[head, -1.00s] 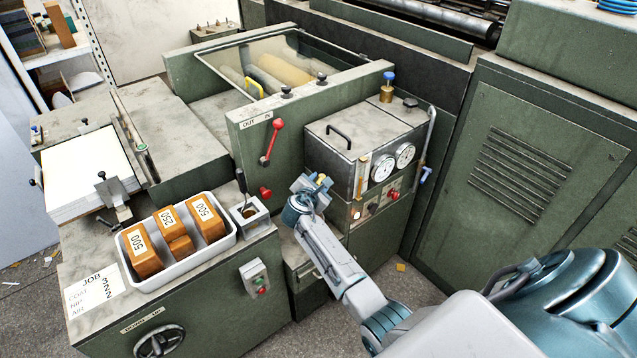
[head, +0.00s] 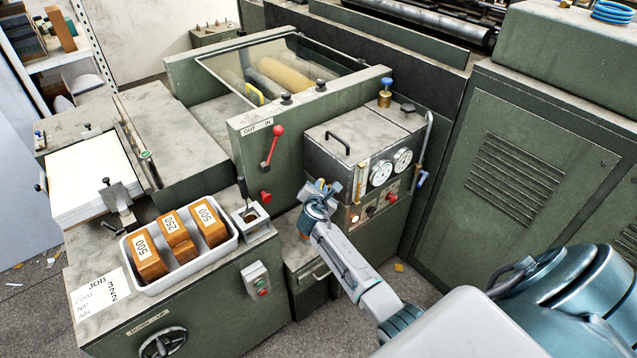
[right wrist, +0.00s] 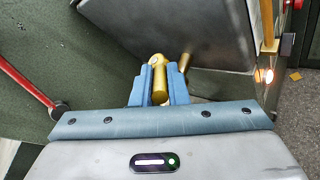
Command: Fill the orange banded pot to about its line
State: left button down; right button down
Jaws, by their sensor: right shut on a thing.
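My right gripper (head: 322,190) is at the front of the grey tank box (head: 345,150), low on its left side. In the right wrist view its blue fingers (right wrist: 159,88) are shut on a brass tap handle (right wrist: 159,82) with a rounded end. A brass spout (right wrist: 185,66) shows just right of it, under the tank. A small orange-brown sliver (head: 304,224) shows at the left edge of my gripper in the head view; I cannot tell whether it is the orange banded pot. No whole pot or line is visible. My left gripper is out of view.
A brass-framed sight tube (head: 361,181) and two gauges (head: 391,167) are on the tank front. A red lever (head: 272,147) is to the left. A white tray (head: 192,265) holds orange-brown blocks. A square metal holder (head: 250,220) stands beside it.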

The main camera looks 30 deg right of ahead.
jog(key=shift+s+d+n+t+y+p, duration=0.15)
jog(key=shift+d+n+t+y+p, duration=0.4)
jog(key=shift+n+y+p, duration=1.05)
jog(key=shift+s+d+n+t+y+p, duration=0.1)
jog(key=shift+d+n+t+y+p, duration=0.45)
jog(key=shift+n+y+p, duration=1)
jog(key=shift+s+d+n+t+y+p, duration=0.15)
jog(key=shift+d+n+t+y+p, duration=0.35)
jog(key=shift+n+y+p, duration=1.05)
jog(key=shift+a+m+y+p, duration=0.1)
jog(key=shift+m+y+p, duration=0.2)
jog(key=shift+y+p, duration=0.15)
jog(key=c, duration=1.4)
grip_release()
jog(key=shift+c, duration=0.2)
jog(key=v, duration=1)
jog(key=shift+s+p, duration=0.4)
